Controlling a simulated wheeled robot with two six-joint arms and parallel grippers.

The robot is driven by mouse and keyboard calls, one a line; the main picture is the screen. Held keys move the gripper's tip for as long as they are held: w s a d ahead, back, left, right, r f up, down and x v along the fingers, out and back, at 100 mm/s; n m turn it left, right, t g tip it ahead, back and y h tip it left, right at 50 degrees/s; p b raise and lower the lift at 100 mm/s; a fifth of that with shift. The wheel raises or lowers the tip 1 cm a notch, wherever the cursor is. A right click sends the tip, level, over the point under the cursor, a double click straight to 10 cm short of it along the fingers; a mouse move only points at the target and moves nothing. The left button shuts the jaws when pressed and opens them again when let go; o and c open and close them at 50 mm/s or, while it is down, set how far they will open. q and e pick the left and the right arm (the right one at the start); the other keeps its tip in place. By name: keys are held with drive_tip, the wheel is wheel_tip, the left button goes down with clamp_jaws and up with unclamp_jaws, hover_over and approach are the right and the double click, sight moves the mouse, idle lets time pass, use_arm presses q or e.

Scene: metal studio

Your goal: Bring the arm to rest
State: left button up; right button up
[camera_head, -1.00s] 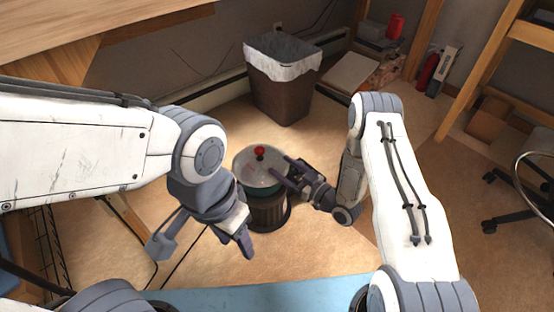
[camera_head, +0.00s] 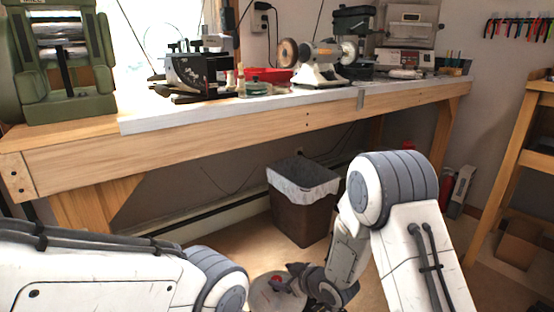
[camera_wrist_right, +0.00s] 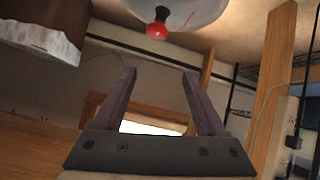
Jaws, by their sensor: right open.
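My right arm (camera_head: 405,240) comes in from the lower right in the head view, bent at the elbow. My right gripper (camera_head: 290,268) is low in the picture, beside a round pale lid with a red knob (camera_head: 265,292), partly cut off by the lower edge. In the right wrist view my right gripper (camera_wrist_right: 159,74) has its fingers apart with nothing between them. The lid (camera_wrist_right: 200,12) and its red knob (camera_wrist_right: 157,30) show beyond the fingertips. My left arm (camera_head: 110,270) lies along the lower left; its gripper is out of the picture.
A wooden workbench (camera_head: 240,143) with machines, including a bench grinder (camera_head: 318,62), runs along the back. A bin with a white liner (camera_head: 300,205) stands on the floor under it. A wooden shelf frame (camera_head: 500,180) stands at the right.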

drive_tip(key=s+d+r+m+g+h+p, duration=0.1)
drive_tip(key=s+r+g+h+p, duration=0.15)
drive_tip(key=s+r, duration=0.65)
drive_tip(key=s+d+r+m+g+h+p, duration=0.1)
drive_tip(key=s+r+g, duration=0.3)
drive_tip(key=s, duration=1)
drive_tip(key=s+d+r+g+h+p, duration=0.1)
drive_tip(key=s+r+g+h+p, duration=0.1)
drive_tip(key=s+r, duration=0.75)
wheel_tip(320, 180, up, 35)
drive_tip(key=s+p, duration=0.1)
drive_tip(key=p, duration=3.6)
drive_tip(key=shift+m, duration=0.3)
drive_tip(key=shift+a+f, duration=0.1)
drive_tip(key=shift+f, duration=0.05)
